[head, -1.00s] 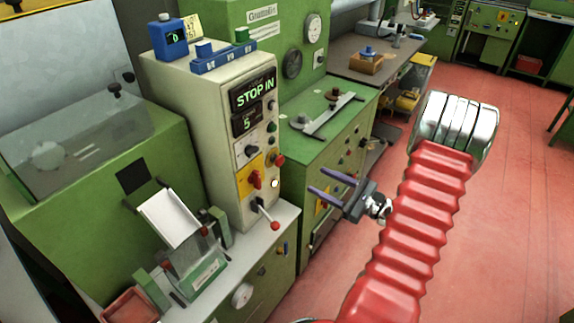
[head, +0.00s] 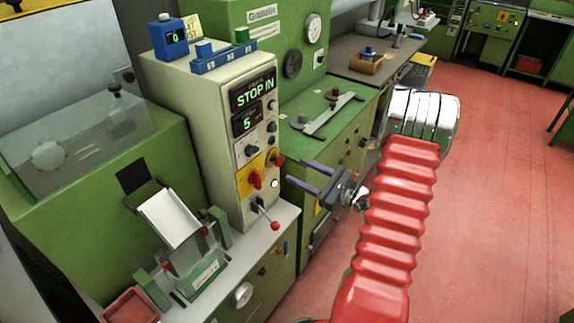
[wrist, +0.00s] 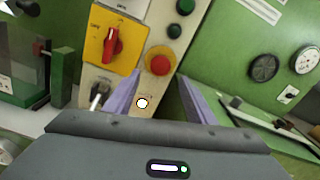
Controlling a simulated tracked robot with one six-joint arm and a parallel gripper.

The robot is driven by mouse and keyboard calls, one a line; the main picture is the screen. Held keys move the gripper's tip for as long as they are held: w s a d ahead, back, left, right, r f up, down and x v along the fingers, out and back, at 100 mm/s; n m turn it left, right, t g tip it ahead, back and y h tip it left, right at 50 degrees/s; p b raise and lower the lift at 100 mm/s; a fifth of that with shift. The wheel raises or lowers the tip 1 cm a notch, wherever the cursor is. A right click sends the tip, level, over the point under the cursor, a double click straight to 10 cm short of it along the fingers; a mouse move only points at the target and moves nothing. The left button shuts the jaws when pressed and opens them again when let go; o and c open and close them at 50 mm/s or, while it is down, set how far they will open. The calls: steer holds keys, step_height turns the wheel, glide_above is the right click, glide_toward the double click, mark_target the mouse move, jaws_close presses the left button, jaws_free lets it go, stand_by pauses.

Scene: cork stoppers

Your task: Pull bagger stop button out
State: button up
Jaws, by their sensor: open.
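The red round stop button (head: 277,160) sits on the right edge of the cream control cabinet's front. In the wrist view the red stop button (wrist: 160,65) has a yellow ring and lies ahead, between the fingertip lines. The cabinet display (head: 254,92) reads "STOP IN" in green. My gripper (head: 302,172) is open and empty, to the right of the button and apart from it. Its two purple fingers point at the panel, and they also show in the wrist view (wrist: 160,77).
Near the button are a red rotary switch on a yellow plate (head: 251,176), a lit white button (head: 275,184) and a red-knobbed lever (head: 275,226) sticking out below. Green buttons sit above it. A green cabinet (head: 330,127) stands behind to the right. Red floor is open at right.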

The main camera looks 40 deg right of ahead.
mark_target(282, 163)
steer(key=x, duration=0.6)
steer(key=shift+w+a, duration=0.1)
steer(key=shift+c, duration=0.3)
jaws_close()
